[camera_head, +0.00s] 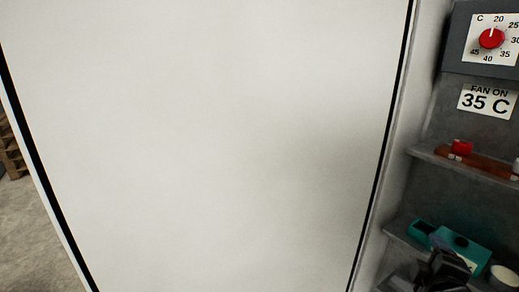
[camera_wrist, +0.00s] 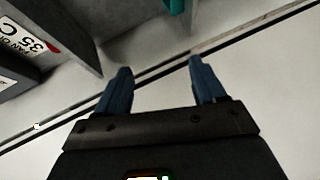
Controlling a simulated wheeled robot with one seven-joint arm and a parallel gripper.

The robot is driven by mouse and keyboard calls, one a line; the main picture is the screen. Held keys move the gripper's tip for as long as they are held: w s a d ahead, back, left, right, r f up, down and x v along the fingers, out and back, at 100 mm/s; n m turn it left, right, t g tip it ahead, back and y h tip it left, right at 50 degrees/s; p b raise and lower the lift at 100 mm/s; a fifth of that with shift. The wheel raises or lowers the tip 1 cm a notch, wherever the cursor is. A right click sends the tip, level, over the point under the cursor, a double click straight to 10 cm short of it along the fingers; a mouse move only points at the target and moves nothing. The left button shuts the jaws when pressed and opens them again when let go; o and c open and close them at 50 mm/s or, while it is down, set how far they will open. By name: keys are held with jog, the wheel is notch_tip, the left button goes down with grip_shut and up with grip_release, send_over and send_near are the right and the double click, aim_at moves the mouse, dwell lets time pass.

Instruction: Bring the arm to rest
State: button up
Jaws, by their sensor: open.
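My gripper (camera_wrist: 158,82) shows in the wrist view with its two blue fingers spread apart and nothing between them. It is in front of a pale panel with a dark seam, close to a grey shelf unit. In the head view a dark part at the lower right (camera_head: 446,270) looks like my arm or gripper, in front of a teal object (camera_head: 455,243). I cannot tell whether it touches the teal object or the shelf.
A large white panel (camera_head: 220,140) with black edges fills most of the head view. To its right are a dial with a red knob (camera_head: 491,39), a "FAN ON 35 C" label (camera_head: 487,101), and a shelf (camera_head: 465,162) with a red item (camera_head: 461,147). A white round item (camera_head: 504,277) is at the lower right.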

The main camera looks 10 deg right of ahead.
jog(key=s+a+f+m+t+y, duration=0.1)
jog(key=s+a+f+y, duration=0.2)
jog(key=s+a, duration=0.45)
jog(key=s+a+f+m+t+y, duration=0.1)
jog(key=s+a+f+y, duration=0.25)
jog(key=s, duration=0.75)
jog(key=s+a+r+m+y, duration=0.1)
jog(key=s+a+r+m, duration=0.2)
jog(key=s, duration=0.5)
jog(key=s+a+r+m+y, duration=0.1)
jog(key=s+a+r+m, duration=0.3)
jog(key=s+a, duration=0.2)
jog(key=shift+s+r+t, duration=0.25)
jog(key=shift+s+t, duration=0.05)
jog(key=shift+s, duration=0.75)
jog(key=shift+w, duration=0.1)
